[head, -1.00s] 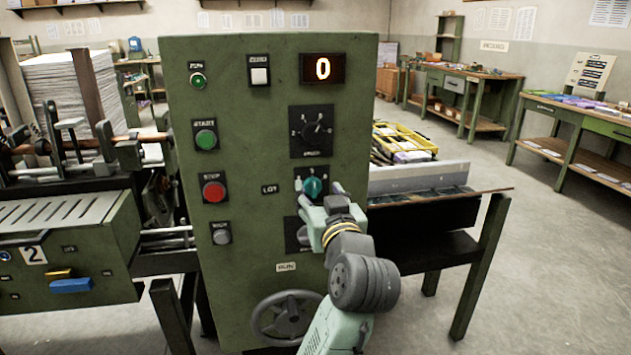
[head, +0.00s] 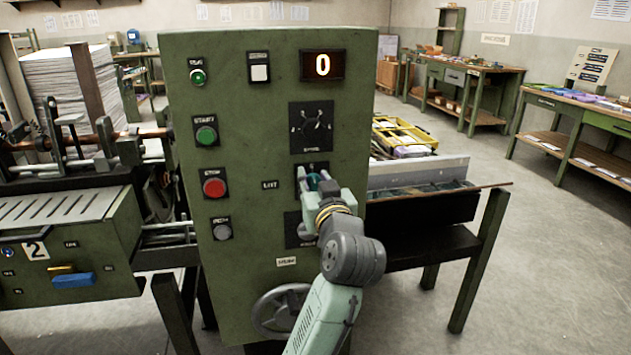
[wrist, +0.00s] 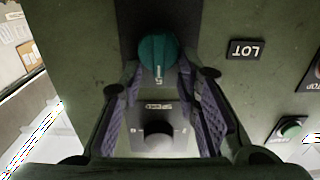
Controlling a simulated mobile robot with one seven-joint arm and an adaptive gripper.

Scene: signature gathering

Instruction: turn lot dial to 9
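The lot dial is a teal knob (head: 313,181) on a black plate, right of the LOT label (head: 269,184) on the green control panel. In the wrist view the knob (wrist: 157,57) is at top centre, with a pale mark on its lower face. My gripper (head: 316,184) is at the knob in the head view. In the wrist view my gripper (wrist: 157,72) is open, one finger on each side of the knob. Gaps show beside the knob, so the fingers do not look closed on it. The dial's numbers are mostly hidden by the gripper.
The lit display (head: 322,65) reads 0. Another black dial (head: 310,127) is above the lot dial, and a dark knob (wrist: 158,137) shows between the fingers. Start (head: 206,135) and stop (head: 214,187) buttons are at left. A handwheel (head: 281,312) is below.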

